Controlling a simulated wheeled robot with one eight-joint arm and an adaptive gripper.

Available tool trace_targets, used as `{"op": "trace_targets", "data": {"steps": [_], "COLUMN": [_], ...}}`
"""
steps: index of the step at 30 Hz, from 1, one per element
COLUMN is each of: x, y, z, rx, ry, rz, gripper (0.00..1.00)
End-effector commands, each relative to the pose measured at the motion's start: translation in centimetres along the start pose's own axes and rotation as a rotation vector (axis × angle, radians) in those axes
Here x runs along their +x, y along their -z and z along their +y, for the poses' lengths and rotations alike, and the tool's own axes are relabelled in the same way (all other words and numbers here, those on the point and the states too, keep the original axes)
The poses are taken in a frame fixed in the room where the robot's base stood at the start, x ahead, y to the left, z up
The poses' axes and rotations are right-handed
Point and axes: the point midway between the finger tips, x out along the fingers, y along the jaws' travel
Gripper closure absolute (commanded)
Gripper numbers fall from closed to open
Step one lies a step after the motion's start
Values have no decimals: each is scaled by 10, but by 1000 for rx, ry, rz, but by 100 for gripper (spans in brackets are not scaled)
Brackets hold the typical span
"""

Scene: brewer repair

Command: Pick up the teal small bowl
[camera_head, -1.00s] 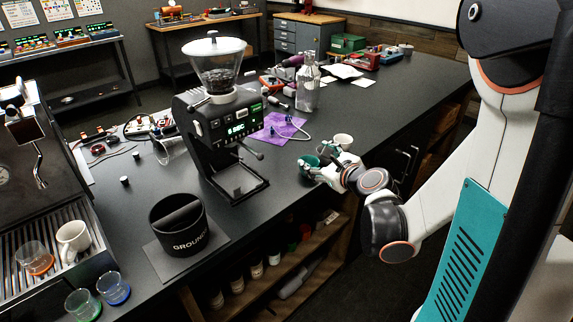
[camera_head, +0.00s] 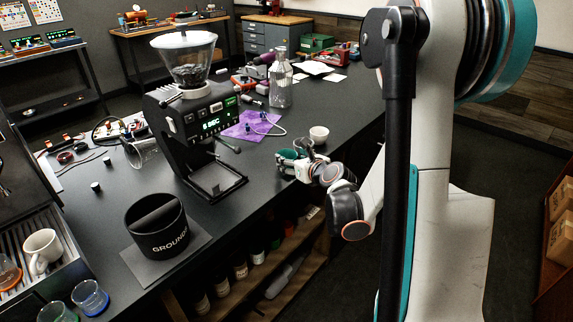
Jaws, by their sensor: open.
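The teal small bowl (camera_head: 287,154) is at the right edge of the dark counter, partly hidden by my gripper. My gripper (camera_head: 294,163) is open and low over the counter edge, right at the bowl. Its fingers overlap the bowl in the picture; I cannot tell whether they touch it or straddle its rim. A small white bowl (camera_head: 319,134) sits just behind and to the right of my gripper.
A coffee grinder (camera_head: 197,135) stands left of my gripper, with a purple cloth (camera_head: 249,126) behind it. A black knock box (camera_head: 157,225) is nearer. The counter's far right stretch is mostly clear.

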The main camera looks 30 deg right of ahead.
Motion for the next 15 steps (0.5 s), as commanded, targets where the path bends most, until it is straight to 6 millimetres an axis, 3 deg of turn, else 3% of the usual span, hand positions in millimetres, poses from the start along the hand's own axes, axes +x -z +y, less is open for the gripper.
{"op": "trace_targets", "data": {"steps": [15], "x": [53], "y": [2], "z": [-1], "rx": [0], "ry": [-1], "rz": [-1], "gripper": [38]}}
